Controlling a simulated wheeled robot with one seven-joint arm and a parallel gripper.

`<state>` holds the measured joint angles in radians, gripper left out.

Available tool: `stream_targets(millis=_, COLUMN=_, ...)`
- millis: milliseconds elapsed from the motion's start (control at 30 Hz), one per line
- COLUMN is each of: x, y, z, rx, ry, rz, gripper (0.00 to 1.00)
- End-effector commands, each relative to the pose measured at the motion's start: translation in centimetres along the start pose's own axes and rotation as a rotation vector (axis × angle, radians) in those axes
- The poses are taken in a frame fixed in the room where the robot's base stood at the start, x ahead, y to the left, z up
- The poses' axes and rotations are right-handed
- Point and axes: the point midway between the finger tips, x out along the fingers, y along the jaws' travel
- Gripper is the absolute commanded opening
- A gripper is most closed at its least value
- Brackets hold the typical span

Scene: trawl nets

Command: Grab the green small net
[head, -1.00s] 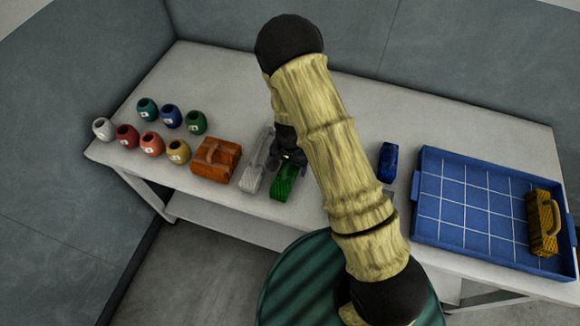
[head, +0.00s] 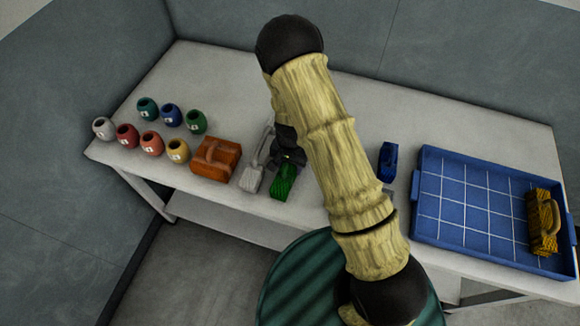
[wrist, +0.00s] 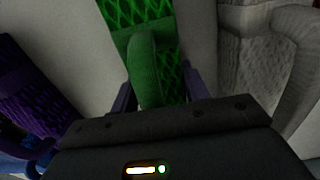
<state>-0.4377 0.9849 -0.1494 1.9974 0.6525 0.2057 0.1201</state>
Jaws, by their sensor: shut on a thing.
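The green small net (head: 284,182) is a block with a green mesh pattern and a handle. It stands on the table near its front edge, partly hidden by my gripper in the head view. In the wrist view the green net (wrist: 148,65) lies straight ahead, its arched handle between my fingers. My gripper (wrist: 155,92) is shut on the green net's handle. In the head view my gripper (head: 287,158) is directly above the net, and my arm covers part of the table beside it. I cannot tell whether the net is lifted.
A grey net (head: 253,178) stands close on the left, with an orange one (head: 216,160) beyond it. A purple net (wrist: 30,90) shows in the wrist view. A blue net (head: 387,162), a blue tray (head: 425,205) with a yellow net (head: 543,222), and several small pots (head: 178,151) share the table.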

Motion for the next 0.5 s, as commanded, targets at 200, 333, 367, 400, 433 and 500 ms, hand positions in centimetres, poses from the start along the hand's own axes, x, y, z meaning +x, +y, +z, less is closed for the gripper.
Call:
stream_targets(millis=200, x=-0.6, y=-0.1, z=0.0, rx=-0.001, ry=0.002, rz=-0.001, gripper=0.17)
stream_targets(millis=333, x=-2.1, y=-0.1, z=-0.1, rx=-0.002, ry=0.004, rz=-0.002, gripper=0.17)
stream_targets(millis=367, x=-2.6, y=-0.1, z=-0.1, rx=-0.002, ry=0.004, rz=-0.003, gripper=0.17)
stream_targets(millis=400, x=-3.3, y=-0.1, z=-0.1, rx=-0.002, ry=0.003, rz=-0.003, gripper=0.17)
stream_targets(millis=433, x=-3.9, y=-0.2, z=-0.1, rx=-0.002, ry=0.004, rz=-0.004, gripper=0.17)
stream_targets(millis=500, x=-5.2, y=-0.1, z=0.0, rx=-0.003, ry=0.004, rz=-0.004, gripper=0.17)
